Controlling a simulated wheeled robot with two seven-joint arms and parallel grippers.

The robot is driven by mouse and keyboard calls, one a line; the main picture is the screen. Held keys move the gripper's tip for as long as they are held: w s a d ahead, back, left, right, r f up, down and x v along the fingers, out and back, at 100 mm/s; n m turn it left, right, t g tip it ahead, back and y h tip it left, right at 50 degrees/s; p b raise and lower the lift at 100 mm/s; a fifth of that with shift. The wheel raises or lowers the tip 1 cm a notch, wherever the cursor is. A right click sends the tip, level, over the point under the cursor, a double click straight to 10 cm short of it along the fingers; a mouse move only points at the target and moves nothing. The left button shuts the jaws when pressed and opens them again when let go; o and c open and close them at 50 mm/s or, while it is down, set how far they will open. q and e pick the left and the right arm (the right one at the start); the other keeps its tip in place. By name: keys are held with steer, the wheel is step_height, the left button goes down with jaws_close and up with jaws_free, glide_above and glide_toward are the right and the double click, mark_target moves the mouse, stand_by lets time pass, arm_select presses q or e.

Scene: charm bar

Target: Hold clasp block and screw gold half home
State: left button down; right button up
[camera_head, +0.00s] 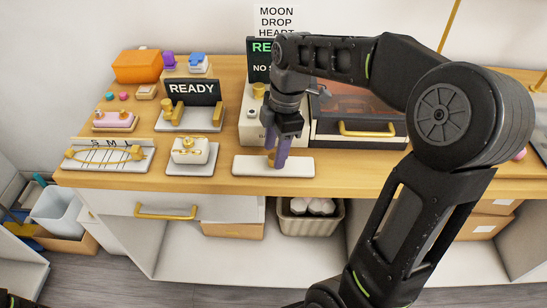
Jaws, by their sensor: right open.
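A white block with gold fittings on top (190,150), which looks like the clasp block, sits on a grey plate (178,171) near the table's front edge. My right gripper (276,160) is to its right, pointing down with purple fingers over a white pad (300,166). The fingers are apart. A small gold piece (271,154) shows at the fingers, low over the pad; I cannot tell if they touch it or if it is the gold half. My left gripper is not in view.
A READY sign (192,89) stands behind the block. A size board (108,155) with a gold chain lies at left. A glass-topped case (357,128) with a gold handle is behind my right arm. An orange box (136,66) is at the back left.

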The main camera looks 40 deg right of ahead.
steer(key=shift+f, duration=0.65)
steer(key=shift+c, duration=0.2)
jaws_close()
stand_by(0.3)
